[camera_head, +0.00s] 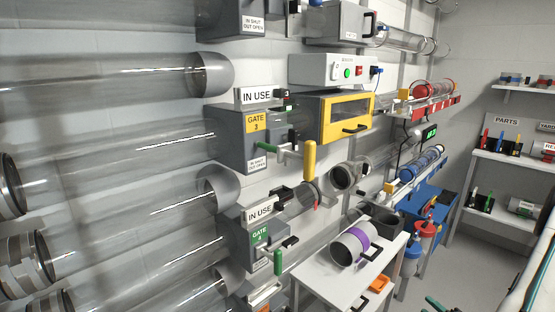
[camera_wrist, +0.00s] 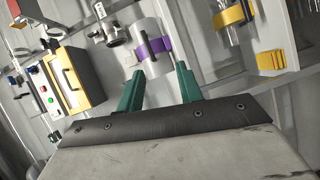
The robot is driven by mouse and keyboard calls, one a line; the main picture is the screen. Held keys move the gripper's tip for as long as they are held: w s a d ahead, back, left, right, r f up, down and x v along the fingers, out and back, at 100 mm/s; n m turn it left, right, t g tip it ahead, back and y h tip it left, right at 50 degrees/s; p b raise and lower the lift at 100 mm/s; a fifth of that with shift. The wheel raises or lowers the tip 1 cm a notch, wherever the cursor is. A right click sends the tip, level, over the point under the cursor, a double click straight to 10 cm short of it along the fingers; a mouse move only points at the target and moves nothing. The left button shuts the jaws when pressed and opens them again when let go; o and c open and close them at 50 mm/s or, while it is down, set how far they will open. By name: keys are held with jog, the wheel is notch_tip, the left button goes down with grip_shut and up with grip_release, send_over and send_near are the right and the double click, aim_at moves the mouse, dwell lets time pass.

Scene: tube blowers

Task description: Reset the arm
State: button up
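My gripper (camera_wrist: 160,78) shows in the wrist view with its two green fingers apart. Nothing is between the fingertips. A clear canister with a purple band (camera_wrist: 152,48) appears beyond them, and they look clear of it. In the head view only small green tips (camera_head: 436,303) show at the bottom edge, and most of my arm is out of view. The same purple-banded canister (camera_head: 350,246) lies on a white side table (camera_head: 325,285) in the head view.
Large clear tubes (camera_head: 110,150) fill the left. Gate 3 (camera_head: 255,130) and gate 4 (camera_head: 262,236) have projecting handles. A yellow-framed box (camera_head: 345,118) is on the wall. A blue cart (camera_head: 425,205) and shelves (camera_head: 505,160) stand to the right, with open floor between.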

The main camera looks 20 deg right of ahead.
jog(key=s+d+f+m+g, duration=0.2)
jog(key=s+f+m+g, duration=0.3)
jog(key=f+m+g, duration=0.25)
jog(key=a+r+m+g, duration=0.4)
jog(key=a+r+g, duration=0.1)
jog(key=r, duration=0.6)
jog(key=a+r+m+g, duration=0.4)
jog(key=r+m+g, duration=0.15)
jog(key=r, duration=0.55)
jog(key=s+a+r+t, duration=0.1)
jog(key=s+a+r, duration=0.2)
jog(key=a+r, duration=1)
jog(key=s+a+r+n+t+y, duration=0.1)
jog(key=s+a+r, duration=0.2)
jog(key=a+r, duration=1)
jog(key=a, duration=0.7)
jog(key=shift+r, duration=0.15)
